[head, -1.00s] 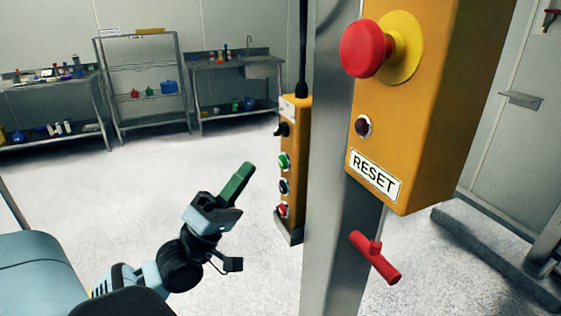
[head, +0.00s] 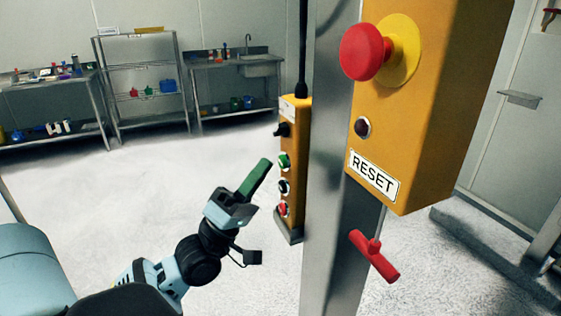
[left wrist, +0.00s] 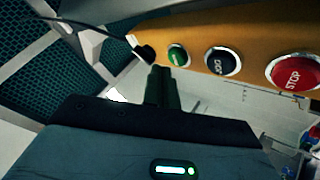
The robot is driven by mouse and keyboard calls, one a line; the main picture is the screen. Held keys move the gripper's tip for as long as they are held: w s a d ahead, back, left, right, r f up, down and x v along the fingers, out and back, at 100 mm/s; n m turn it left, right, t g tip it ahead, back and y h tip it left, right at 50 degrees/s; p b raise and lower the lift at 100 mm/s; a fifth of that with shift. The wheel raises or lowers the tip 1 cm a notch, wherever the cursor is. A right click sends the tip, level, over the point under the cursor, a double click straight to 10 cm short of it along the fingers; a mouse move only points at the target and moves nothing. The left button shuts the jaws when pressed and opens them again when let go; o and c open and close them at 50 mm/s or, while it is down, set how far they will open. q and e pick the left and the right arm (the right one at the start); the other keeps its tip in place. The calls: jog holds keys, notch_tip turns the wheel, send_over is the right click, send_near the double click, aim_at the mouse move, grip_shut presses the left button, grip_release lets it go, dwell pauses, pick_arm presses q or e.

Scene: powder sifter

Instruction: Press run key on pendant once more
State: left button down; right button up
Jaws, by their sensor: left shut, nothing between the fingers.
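The orange pendant (head: 297,145) hangs by a black cable beside a steel post. Its face carries a black switch (head: 282,130), a green button (head: 284,161), a dark button (head: 284,187) and a red button (head: 283,209). My left gripper (head: 264,166), with green fingers, is shut and empty, its tips just left of the green button. In the left wrist view, the fingertips (left wrist: 161,74) are just beside and below the green button (left wrist: 178,55); contact cannot be told. The red button there reads STOP (left wrist: 295,74). My right gripper is not in view.
A larger orange box with a red mushroom button (head: 366,50) and a RESET label (head: 373,176) is fixed to the steel post (head: 325,200). A red handle (head: 375,258) sticks out below it. Shelves (head: 140,95) and benches stand far back; the floor left is clear.

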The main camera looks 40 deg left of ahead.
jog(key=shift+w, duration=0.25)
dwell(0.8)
pick_arm(q)
jog(key=shift+w+d, duration=0.1)
jog(key=shift+w, duration=0.05)
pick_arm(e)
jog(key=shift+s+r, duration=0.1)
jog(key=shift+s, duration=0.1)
pick_arm(q)
jog(key=shift+w+d, duration=0.1)
jog(key=shift+w, duration=0.15)
